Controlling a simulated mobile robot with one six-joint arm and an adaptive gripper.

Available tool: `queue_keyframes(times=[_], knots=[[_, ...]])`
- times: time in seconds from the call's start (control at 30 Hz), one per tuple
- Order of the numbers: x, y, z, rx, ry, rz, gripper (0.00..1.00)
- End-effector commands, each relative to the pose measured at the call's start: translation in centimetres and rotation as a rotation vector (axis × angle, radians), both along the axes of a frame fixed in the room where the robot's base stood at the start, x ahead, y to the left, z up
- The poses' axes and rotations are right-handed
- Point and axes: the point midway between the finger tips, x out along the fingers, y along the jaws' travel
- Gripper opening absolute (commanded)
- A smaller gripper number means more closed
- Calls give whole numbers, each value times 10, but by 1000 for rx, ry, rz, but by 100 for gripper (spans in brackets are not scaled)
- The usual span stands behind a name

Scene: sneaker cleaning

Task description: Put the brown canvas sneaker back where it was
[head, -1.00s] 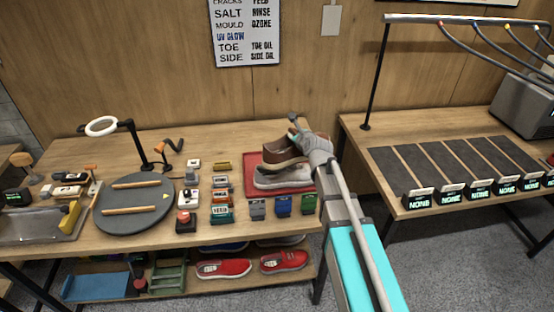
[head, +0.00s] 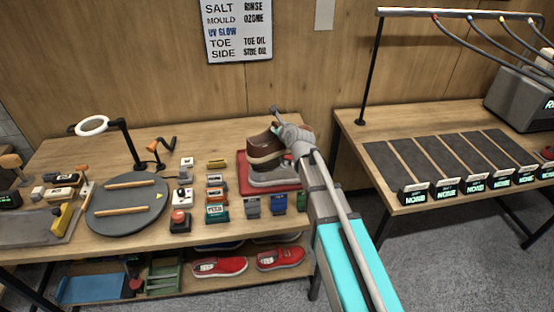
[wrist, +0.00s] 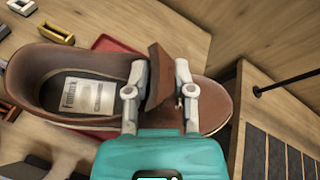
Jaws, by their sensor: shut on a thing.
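The brown sneaker (head: 265,149) is held by my gripper (head: 287,137) above the red tray (head: 243,181) at the right end of the left bench. In the wrist view my gripper (wrist: 160,92) is shut on the brown sneaker's tongue (wrist: 158,76), and the shoe's open collar with a pale printed insole (wrist: 88,97) faces the camera. A grey sneaker (head: 272,176) sits on the red tray just under the brown one. I cannot tell if the two shoes touch.
A round grey turntable (head: 127,226) with two wooden bars and a ring lamp (head: 92,126) stand to the left. Small coloured boxes (head: 216,196) line the bench's middle. Red shoes (head: 220,266) lie on the shelf below. A second bench (head: 375,131) at right holds empty dark strips marked NONE.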

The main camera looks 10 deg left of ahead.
Motion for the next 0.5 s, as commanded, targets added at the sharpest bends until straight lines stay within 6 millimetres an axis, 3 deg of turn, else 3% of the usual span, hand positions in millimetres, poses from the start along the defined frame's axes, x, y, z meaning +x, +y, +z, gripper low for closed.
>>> queue_keyframes(times=[0.1, 0.23, 0.5], knots=[[7, 31, -1, 0, 0, 21, 0], [10, 57, -2, 2, 2, 38, 0], [9, 71, -2, 2, 4, 47, 0]])
